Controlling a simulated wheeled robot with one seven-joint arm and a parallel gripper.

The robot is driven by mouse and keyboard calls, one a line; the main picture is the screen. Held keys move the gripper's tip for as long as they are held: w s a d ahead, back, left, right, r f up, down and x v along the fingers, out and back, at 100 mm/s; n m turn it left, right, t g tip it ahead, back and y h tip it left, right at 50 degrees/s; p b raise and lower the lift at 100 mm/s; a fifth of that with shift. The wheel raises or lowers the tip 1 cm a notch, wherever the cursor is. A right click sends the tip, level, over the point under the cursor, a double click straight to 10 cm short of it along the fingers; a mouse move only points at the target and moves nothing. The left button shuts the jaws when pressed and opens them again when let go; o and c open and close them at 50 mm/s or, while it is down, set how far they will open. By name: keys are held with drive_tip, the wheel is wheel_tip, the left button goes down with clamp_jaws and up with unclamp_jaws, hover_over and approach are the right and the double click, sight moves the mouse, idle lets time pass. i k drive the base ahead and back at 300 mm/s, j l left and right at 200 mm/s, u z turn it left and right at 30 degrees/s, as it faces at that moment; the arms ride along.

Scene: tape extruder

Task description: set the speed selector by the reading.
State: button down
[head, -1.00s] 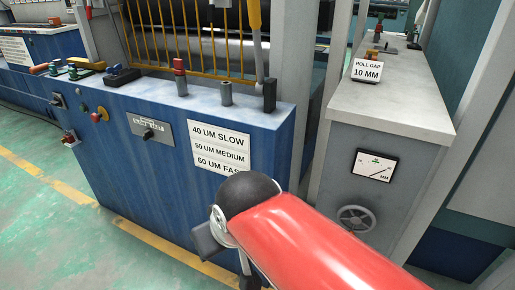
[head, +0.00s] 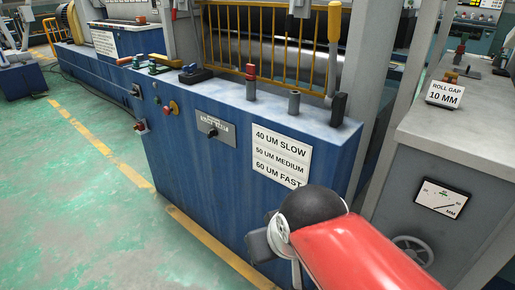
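The speed selector appears to be the small dark knob (head: 212,132) on a grey plate (head: 217,128) on the front of the blue cabinet (head: 185,170). The plate's lettering is too small to read. Right of it, a white sign (head: 281,157) reads 40 UM SLOW, 50 UM MEDIUM, 60 UM FAST. A white dial gauge (head: 442,198) marked MM is on the grey cabinet at the right; its needle value is too small to read. My red arm reaches in from the lower right, below the sign. My gripper's fingers are not clearly visible.
A sign (head: 445,94) reading ROLL GAP 10 MM stands on the grey cabinet (head: 470,140), above a handwheel (head: 413,250). Levers and posts stand on the blue cabinet's top, before a yellow guard (head: 265,45). Green floor (head: 80,190) is open at the left, with a yellow line.

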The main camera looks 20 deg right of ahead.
sight(211, 132)
drive_tip(key=i+j+z, duration=0.1)
drive_tip(key=z, duration=0.3)
drive_tip(key=i+j+z, duration=0.1)
drive_tip(key=j+z, duration=0.4)
drive_tip(key=z, duration=0.3)
drive_tip(key=j+z, duration=0.25)
drive_tip(key=z, duration=0.15)
drive_tip(key=j+z, duration=0.1)
drive_tip(key=j, duration=0.55)
drive_tip(key=j+z, duration=0.1)
drive_tip(key=j, duration=0.55)
drive_tip(key=k+j+z, duration=0.1)
drive_tip(key=j, duration=0.5)
drive_tip(key=k+j+z, duration=0.1)
drive_tip(key=j, duration=0.55)
